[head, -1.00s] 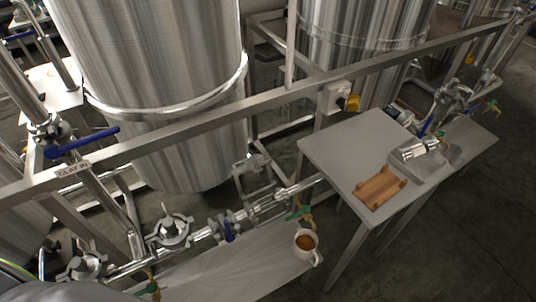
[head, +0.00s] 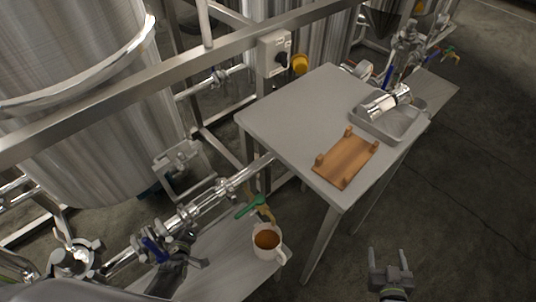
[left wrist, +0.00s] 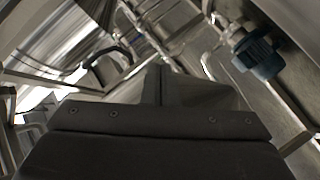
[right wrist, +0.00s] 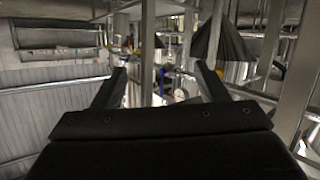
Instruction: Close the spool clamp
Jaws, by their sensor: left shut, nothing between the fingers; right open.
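A silver ring-shaped clamp (head: 75,257) sits on the pipework at lower left; I cannot tell if it is the spool clamp or whether it is closed. A shiny short cylinder (head: 387,101), perhaps the spool, lies in a grey tray (head: 408,128) on the table. My right gripper (head: 388,255) is open and empty over the floor, in front of the table and apart from it; its spread fingers show in the right wrist view (right wrist: 162,72). My left gripper (left wrist: 160,75) is shut and empty; in the head view a dark shape (head: 175,268) beside the blue-handled valve appears to be it.
A steel table (head: 285,110) holds a wooden cradle (head: 346,160). A white mug (head: 268,243) of brown liquid stands on the low steel bench (head: 220,262). A long frame rail (head: 150,80) crosses before the tanks. Open floor (head: 470,200) lies at right.

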